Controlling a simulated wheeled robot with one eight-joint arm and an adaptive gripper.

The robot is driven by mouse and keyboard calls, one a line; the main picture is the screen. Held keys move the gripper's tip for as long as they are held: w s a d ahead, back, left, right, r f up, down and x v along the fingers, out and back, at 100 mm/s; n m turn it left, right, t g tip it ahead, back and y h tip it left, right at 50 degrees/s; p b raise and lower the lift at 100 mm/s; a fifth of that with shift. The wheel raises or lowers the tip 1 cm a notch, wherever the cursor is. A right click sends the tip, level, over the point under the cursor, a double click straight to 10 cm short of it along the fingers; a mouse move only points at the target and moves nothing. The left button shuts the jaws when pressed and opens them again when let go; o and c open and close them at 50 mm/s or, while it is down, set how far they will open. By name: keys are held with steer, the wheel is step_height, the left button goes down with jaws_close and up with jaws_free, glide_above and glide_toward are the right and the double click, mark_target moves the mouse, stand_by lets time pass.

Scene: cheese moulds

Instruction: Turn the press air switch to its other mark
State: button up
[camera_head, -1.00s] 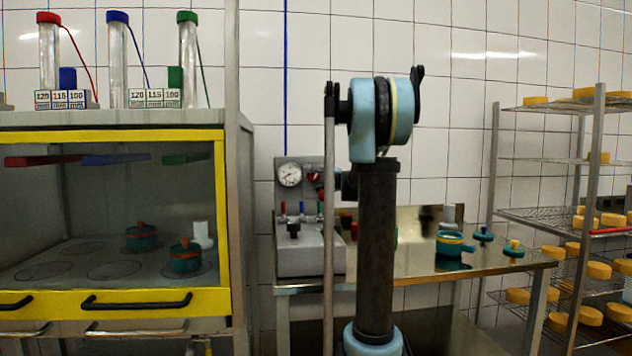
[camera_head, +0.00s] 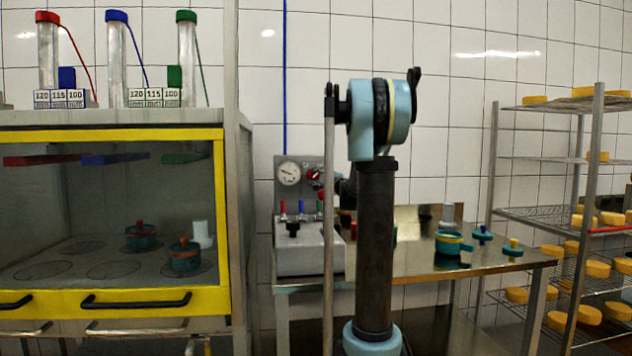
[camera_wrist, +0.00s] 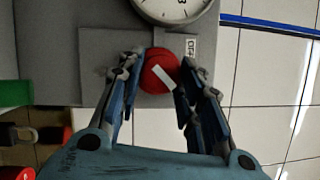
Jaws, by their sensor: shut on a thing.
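The press air switch is a round red knob (camera_wrist: 152,80) with a white pointer bar (camera_wrist: 162,78) on a grey panel, below the gauge in the wrist view. The bar is tilted; I cannot tell which end marks the setting. A small white label (camera_wrist: 192,47), seemingly reading OFF, is up and right of the knob. The other mark is hidden or out of view. My gripper (camera_wrist: 160,74) has one finger on each side of the knob and is shut on it.
The pressure gauge (camera_head: 289,173) is beside the switch. Small red, blue and green valves (camera_head: 300,208) sit below on the grey press unit (camera_head: 305,252). A steel table (camera_head: 400,262) holds teal moulds (camera_head: 448,243). A yellow-framed cabinet (camera_head: 224,230) stands left, a cheese rack (camera_head: 587,180) right.

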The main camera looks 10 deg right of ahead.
steer(key=shift+f, duration=0.1)
steer(key=o, duration=1.1)
steer(key=shift+c, duration=0.2)
